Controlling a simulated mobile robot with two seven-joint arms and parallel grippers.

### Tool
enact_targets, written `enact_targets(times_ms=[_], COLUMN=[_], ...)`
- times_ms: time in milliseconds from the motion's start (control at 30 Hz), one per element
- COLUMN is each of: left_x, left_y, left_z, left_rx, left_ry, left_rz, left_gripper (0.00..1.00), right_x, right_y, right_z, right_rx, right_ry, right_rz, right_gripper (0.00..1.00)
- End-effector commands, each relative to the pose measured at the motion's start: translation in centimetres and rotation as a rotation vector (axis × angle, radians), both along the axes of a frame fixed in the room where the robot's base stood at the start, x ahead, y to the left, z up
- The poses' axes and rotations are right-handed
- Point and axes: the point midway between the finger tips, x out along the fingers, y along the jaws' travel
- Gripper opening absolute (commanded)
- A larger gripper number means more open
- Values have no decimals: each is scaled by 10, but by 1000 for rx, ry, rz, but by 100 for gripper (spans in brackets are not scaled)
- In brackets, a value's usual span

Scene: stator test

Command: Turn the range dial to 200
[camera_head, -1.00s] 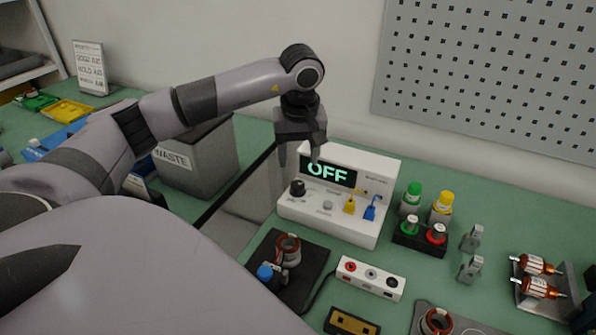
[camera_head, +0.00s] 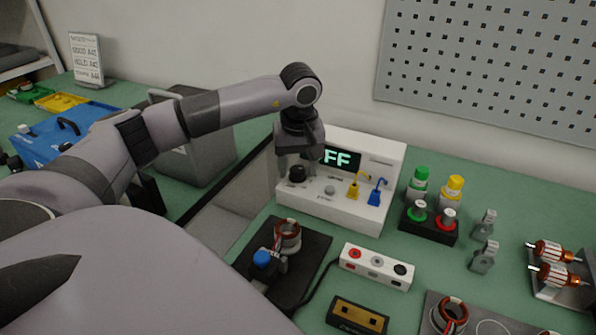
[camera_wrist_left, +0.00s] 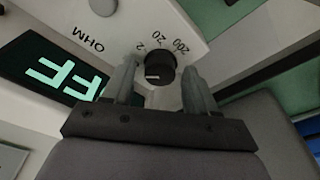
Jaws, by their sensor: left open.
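The white meter (camera_head: 330,211) stands on the green bench; its display (camera_head: 342,158) shows "FF", the rest hidden behind my gripper. The black range dial (camera_head: 297,174) is at the meter's left front. In the left wrist view the dial (camera_wrist_left: 160,70) shows a white pointer line, with marks 2, 20 and 200 around it and OHM beside them. My left gripper (camera_head: 296,172) is open, pointing down at the dial. In the wrist view its two fingers (camera_wrist_left: 160,85) stand on either side of the dial, apart from it as far as I can tell. My right gripper is not in view.
Yellow and blue plugs (camera_head: 376,192) sit on the meter's right front. A stator on a black plate (camera_head: 310,262) and a white socket box (camera_head: 376,267) lie in front. A grey bin (camera_head: 200,150) stands left. Green and yellow bottles (camera_head: 453,190) stand right.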

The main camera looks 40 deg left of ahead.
Motion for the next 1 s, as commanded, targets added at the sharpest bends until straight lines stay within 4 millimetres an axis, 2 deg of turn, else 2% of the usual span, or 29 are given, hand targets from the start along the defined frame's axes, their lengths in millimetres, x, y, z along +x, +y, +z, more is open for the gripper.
enact_targets(times_ms=[33, 133, 433, 1000], left_x=[0, 0, 0, 0], left_y=[0, 0, 0, 0], left_z=[0, 0, 0, 0], left_rx=[0, 0, 0, -1], left_ry=[0, 0, 0, -3], left_rz=[0, 0, -53, -678], left_gripper=[48, 15, 16, 16], right_x=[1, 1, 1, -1], right_y=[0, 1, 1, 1], right_z=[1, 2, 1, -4], right_rx=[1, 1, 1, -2], right_ry=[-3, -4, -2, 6], right_rz=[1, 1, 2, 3], right_gripper=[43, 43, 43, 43])
